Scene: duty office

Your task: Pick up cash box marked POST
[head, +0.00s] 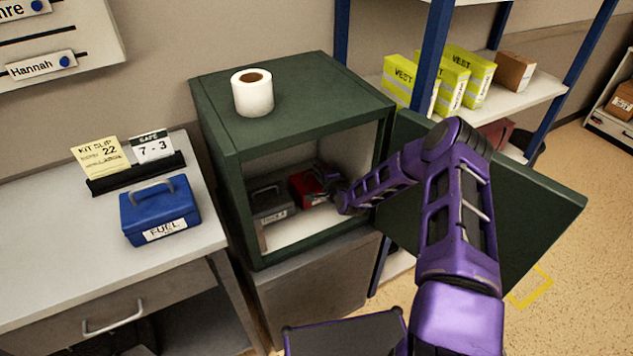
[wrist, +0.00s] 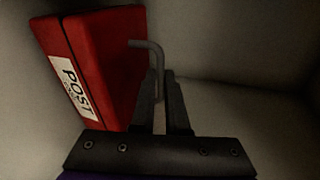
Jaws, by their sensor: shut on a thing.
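The red cash box marked POST (head: 307,189) is inside the open green safe, at the right of its inner floor. In the wrist view the red box (wrist: 112,60) shows its white POST label at the left and a grey handle standing out from its top. My gripper (wrist: 162,92) is shut on that handle. In the head view my gripper (head: 334,188) reaches into the safe from the right and partly covers the box. I cannot tell whether the box is touching the safe floor.
A grey cash box (head: 268,205) stands left of the red one. The green safe (head: 222,150) has its door (head: 535,205) swung open to the right, behind my arm. A paper roll (head: 252,95) stands on top. A blue FUEL box (head: 160,210) sits on the desk (head: 60,250).

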